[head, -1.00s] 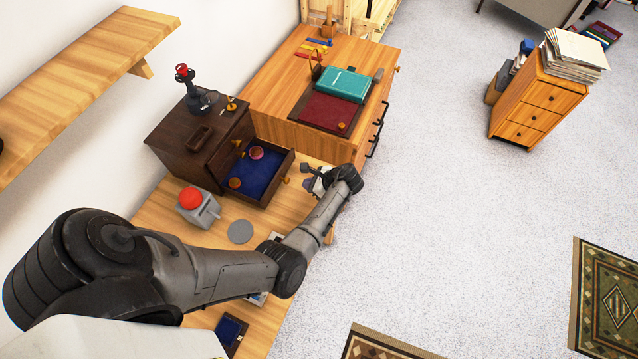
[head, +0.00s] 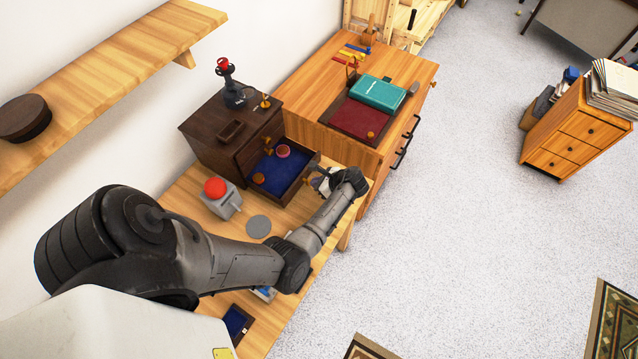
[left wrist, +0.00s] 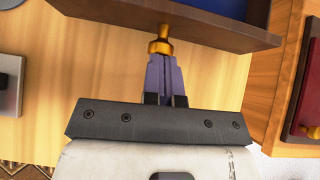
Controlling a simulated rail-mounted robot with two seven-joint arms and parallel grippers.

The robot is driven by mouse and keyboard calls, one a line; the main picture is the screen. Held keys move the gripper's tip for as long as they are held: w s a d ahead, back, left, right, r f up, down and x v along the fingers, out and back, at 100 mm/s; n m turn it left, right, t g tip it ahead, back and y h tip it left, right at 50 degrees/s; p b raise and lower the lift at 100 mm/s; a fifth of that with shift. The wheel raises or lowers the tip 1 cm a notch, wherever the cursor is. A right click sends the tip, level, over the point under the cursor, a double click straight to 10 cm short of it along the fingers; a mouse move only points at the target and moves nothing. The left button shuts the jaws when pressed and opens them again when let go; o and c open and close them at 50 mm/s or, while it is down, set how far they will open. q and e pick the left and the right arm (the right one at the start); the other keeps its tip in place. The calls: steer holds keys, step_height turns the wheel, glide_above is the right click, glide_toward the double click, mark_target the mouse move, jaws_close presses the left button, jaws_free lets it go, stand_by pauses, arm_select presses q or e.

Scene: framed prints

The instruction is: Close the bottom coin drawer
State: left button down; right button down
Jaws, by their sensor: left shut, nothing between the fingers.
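The dark brown coin cabinet (head: 208,122) stands on the wooden table against the wall. Its bottom drawer (head: 298,188) is pulled out, showing a blue lining with a pink-topped round piece (head: 283,151) and small wooden pieces inside. My left gripper (head: 318,181) is just outside the drawer's front. In the left wrist view, its purple fingers (left wrist: 163,74) are shut and empty, with their tips at the brass knob (left wrist: 160,46) on the drawer front (left wrist: 218,36). I cannot tell if they touch it. My right gripper is out of view.
A grey box with a red button (head: 215,188) and a grey disc (head: 258,226) lie near the drawer. A wooden cabinet (head: 350,155) with a red tray (head: 362,119) and teal book (head: 379,92) stands beyond it. Open floor lies to the right.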

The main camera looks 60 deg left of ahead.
mark_target(303, 176)
arm_select(q)
steer(key=a+p, duration=0.1)
steer(key=s+a, duration=0.1)
steer(key=a, duration=0.1)
steer(key=s+a+p, duration=0.1)
steer(key=shift+s+a+r+p, duration=0.15)
steer(key=shift+s+r+p, duration=0.15)
steer(key=shift+r, duration=0.1)
steer(key=s+a, duration=0.1)
steer(key=a, duration=0.1)
steer(key=s+a+p, duration=0.1)
steer(key=a, duration=0.1)
steer(key=s+a, duration=0.1)
steer(key=shift+s+a+f+p, duration=0.1)
steer(key=shift+a+f+p, duration=0.2)
steer(key=shift+a+p, duration=0.1)
steer(key=shift+s+a+f, duration=0.1)
steer(key=shift+a, duration=0.05)
